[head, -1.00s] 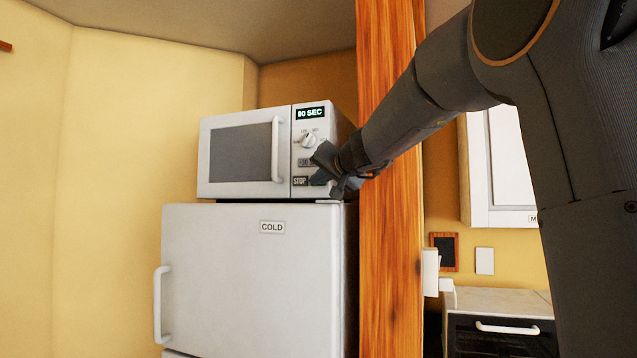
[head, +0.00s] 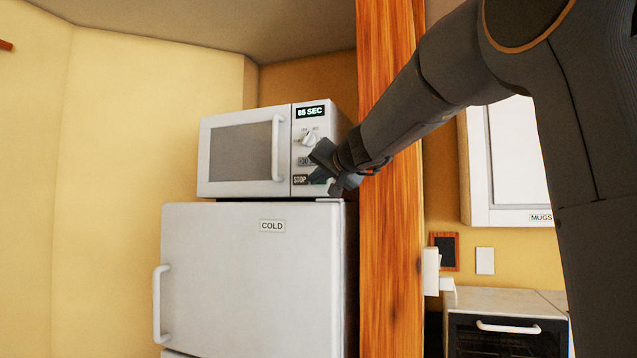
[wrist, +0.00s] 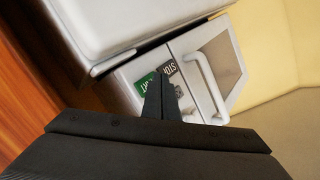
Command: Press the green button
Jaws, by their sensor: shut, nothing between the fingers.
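The white microwave (head: 238,150) stands on top of the fridge, with a control panel at its right side. Its display (head: 311,112) reads 85 SEC, with a dial (head: 309,138) below. The green button (wrist: 145,84) shows in the wrist view beside a dark STOP button (wrist: 168,68), partly covered by my fingers. My gripper (wrist: 159,80) is shut and empty, its fingertips at the panel by the green button; I cannot tell whether they touch it. In the head view my gripper (head: 319,178) covers the lower right of the panel, beside the STOP button (head: 300,180).
The white fridge (head: 255,285), labelled COLD, stands under the microwave. A wooden post (head: 390,260) rises just right of both, close behind my forearm. A wall cabinet (head: 510,165) labelled MUGS and an oven (head: 505,335) are farther right. Open wall lies to the left.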

